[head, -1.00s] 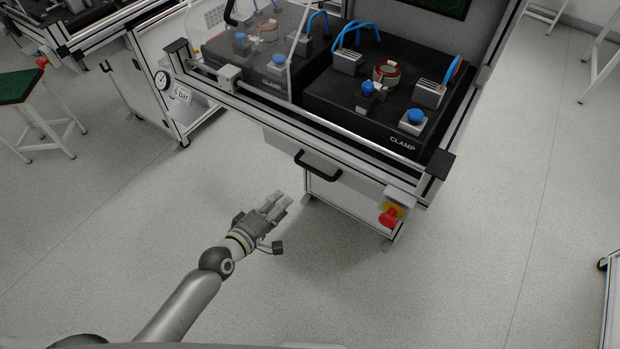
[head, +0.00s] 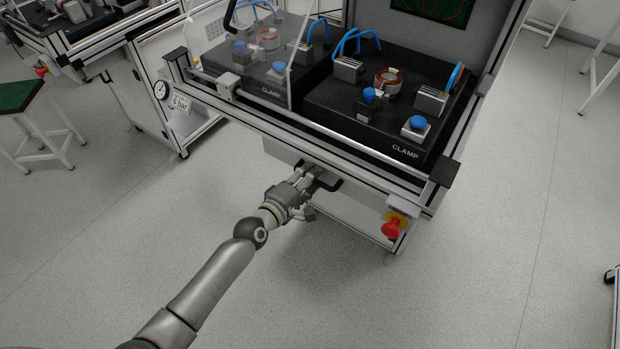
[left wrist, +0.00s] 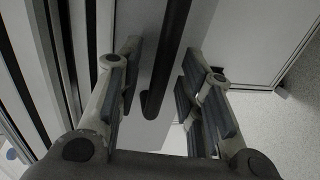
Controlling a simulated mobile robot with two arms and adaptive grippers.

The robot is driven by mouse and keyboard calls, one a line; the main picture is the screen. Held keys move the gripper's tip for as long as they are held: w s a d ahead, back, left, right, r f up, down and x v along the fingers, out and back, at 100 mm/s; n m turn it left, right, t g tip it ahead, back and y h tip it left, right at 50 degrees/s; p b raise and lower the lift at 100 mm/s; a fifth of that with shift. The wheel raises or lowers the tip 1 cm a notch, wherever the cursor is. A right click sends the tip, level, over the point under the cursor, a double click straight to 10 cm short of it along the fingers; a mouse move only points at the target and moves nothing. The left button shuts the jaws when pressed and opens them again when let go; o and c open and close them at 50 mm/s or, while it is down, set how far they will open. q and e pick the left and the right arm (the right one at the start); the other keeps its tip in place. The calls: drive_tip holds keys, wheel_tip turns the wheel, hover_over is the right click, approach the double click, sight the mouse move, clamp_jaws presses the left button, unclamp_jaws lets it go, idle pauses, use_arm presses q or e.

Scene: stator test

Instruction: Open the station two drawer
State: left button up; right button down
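The drawer (head: 281,151) sits under the test station's worktop, and its front looks flush with the frame. Its black bar handle (head: 331,185) is partly hidden by my left gripper (head: 314,176) in the head view. In the left wrist view the handle (left wrist: 168,60) runs between the two padded fingers of the left gripper (left wrist: 160,95). The fingers are open, with a gap on each side of the handle. My right gripper is not in view.
A red emergency stop (head: 392,230) on a yellow base sticks out at the station's front right corner. Two black clamp fixtures stand on top. A green-topped stool (head: 20,97) is at the left. The floor in front of the station is clear.

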use_arm(q)
drive_tip(key=shift+w+d, duration=0.15)
drive_tip(key=shift+w, duration=0.05)
clamp_jaws()
drive_tip(key=shift+s+f, duration=0.1)
